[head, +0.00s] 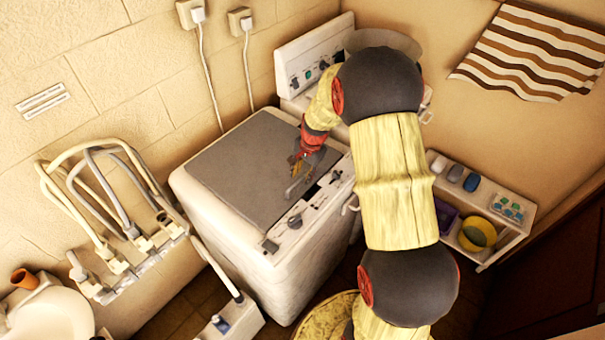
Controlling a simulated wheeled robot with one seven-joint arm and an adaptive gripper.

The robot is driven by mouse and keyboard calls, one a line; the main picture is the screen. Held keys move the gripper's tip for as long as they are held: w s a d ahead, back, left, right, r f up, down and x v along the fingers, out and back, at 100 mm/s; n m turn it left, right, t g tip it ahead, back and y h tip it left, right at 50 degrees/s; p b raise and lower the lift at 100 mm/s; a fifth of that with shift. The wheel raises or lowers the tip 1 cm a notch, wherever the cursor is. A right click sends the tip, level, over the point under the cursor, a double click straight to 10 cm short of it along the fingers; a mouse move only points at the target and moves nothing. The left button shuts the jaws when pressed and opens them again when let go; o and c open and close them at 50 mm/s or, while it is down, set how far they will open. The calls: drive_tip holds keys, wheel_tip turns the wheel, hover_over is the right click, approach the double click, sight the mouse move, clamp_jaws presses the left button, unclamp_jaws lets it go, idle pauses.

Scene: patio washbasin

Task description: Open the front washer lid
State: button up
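The front washer (285,285) is a white box with a flat grey lid (235,165) on top, in the middle of the head view. The lid lies shut, level with the top. A control strip with knobs (297,221) runs along its right edge. My gripper (296,178) is over the lid's right part, close to that strip. A small pale bracket-like shape shows at its tips; I cannot tell whether it is a lid handle or whether the gripper touches it. The gripper is small and dark here, so its opening is unclear.
A second white machine with an upright control panel (313,62) stands behind, partly hidden by my arm. Hoses and taps (120,225) are at left, beside a basin (50,315). A shelf with a yellow bowl (477,234) is at right. A striped cloth (530,52) hangs on the wall.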

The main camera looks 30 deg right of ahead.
drive_tip(key=shift+c, duration=1.4)
clamp_jaws()
